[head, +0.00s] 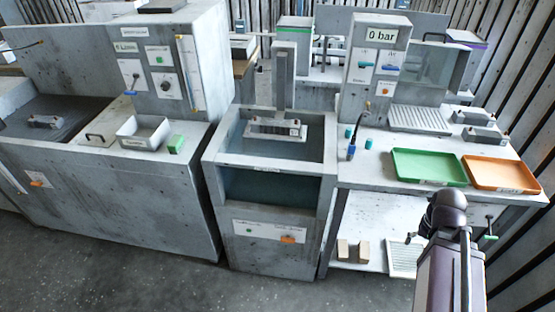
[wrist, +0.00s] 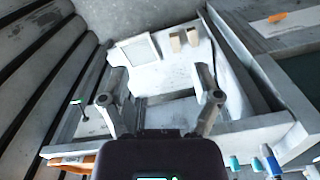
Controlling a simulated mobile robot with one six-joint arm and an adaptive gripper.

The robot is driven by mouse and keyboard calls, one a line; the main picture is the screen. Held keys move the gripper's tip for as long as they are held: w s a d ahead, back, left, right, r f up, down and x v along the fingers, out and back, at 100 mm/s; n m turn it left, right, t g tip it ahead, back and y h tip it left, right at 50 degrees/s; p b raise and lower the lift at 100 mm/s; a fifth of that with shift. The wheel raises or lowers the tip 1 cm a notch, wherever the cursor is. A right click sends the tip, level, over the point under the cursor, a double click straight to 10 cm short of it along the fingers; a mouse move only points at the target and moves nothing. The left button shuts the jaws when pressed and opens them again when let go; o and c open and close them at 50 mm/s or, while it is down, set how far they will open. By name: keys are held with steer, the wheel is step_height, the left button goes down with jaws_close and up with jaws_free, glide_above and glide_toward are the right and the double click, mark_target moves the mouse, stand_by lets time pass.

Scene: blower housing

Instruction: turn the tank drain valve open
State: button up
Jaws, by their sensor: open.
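An orange valve handle (head: 288,239) sits on a white label plate on the front of the middle tank (head: 227,185). It lies roughly level; the plate's print is too small to read. An orange handle also shows on a white plate in the wrist view (wrist: 278,17), at the upper right. Another orange handle (head: 37,184) is on the left cabinet's front. My gripper (wrist: 161,72) is open and empty, with its fingers over the right bench's lower shelf area, apart from the tank. In the head view my arm is at the right front, and the gripper is mostly hidden.
The right bench holds a green tray (head: 428,167) and an orange tray (head: 500,174). Two tan blocks (head: 353,251) stand on its lower shelf. A green-tipped crank (head: 490,237) sticks out at its right front. The floor (head: 190,285) before the tank is clear.

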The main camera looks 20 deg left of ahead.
stand_by(0.3)
steer(key=shift+w+a+f, duration=0.1)
steer(key=shift+a+f, duration=0.05)
steer(key=c, duration=0.7)
steer(key=shift+w+a+f+n+b, duration=0.55)
steer(key=shift+a+f+b, duration=0.1)
steer(key=shift+b, duration=0.15)
jaws_close()
steer(key=w+a+f+n+b, duration=0.45)
steer(key=a+f+b, duration=0.25)
steer(key=a, duration=0.3)
steer(key=w+a+f+n+b, duration=0.4)
steer(key=a+f+n+b, duration=0.15)
steer(key=a, duration=0.45)
steer(key=a+f+n+b, duration=0.5)
steer(key=a+f+b, duration=0.1)
steer(key=a, duration=0.6)
steer(key=a+f+n+b, duration=0.5)
steer(key=a+f+b, duration=0.1)
steer(key=a, duration=0.5)
steer(key=shift+a+f, duration=0.25)
steer(key=shift+a, duration=0.15)
steer(key=shift+s, duration=0.1)
